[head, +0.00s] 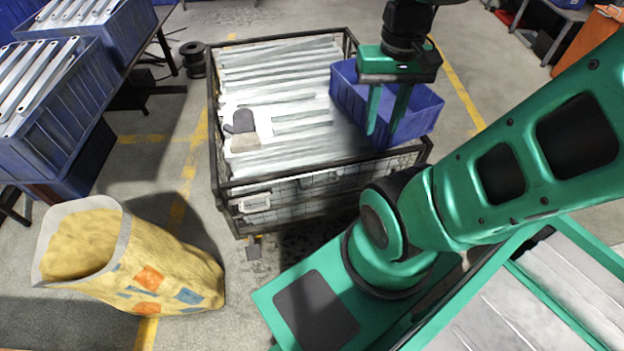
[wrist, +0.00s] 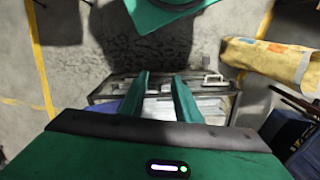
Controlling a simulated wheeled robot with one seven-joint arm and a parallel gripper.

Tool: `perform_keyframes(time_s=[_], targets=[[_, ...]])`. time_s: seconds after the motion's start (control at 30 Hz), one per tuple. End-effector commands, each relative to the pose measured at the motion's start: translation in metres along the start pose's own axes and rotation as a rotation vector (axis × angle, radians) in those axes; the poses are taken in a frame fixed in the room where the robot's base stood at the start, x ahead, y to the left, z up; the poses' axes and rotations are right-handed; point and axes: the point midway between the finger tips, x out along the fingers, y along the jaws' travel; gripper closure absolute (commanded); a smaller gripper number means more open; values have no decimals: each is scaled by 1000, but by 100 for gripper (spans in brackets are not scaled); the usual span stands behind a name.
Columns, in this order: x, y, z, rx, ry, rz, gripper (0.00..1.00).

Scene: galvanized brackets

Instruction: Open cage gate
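The cage (head: 214,120) is a dark-framed wire-mesh box filled with galvanized strips, standing on the floor in the head view's middle. Its near side, the gate (head: 290,197), is upright and looks closed, with a pale handle (head: 255,202) towards its left; a second pale fitting sits near its middle. My gripper (head: 382,130) hangs over the cage's right part, in front of the blue bin. Its two green fingers are apart with nothing between them. In the wrist view, the gripper (wrist: 159,76) points at the cage (wrist: 110,86), and a pale handle (wrist: 211,79) shows right of the fingers.
A blue bin (head: 425,122) sits on the cage's right part. Gloves (head: 241,125) lie on the strips. A yellow sack (head: 160,270) stands at front left, and blue crates (head: 62,110) of brackets sit on a table at left.

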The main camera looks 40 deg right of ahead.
Motion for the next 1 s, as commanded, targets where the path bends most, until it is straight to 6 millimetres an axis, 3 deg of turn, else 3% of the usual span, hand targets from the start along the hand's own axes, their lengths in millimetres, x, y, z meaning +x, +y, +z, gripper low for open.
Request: perform_keyframes(time_s=[0.43,0.67,1.0], targets=[[-3,6,5,5,-1,-4,71],[15,6,-32,17,-79,-2,71],[74,13,-90,44,-222,-78,71]])
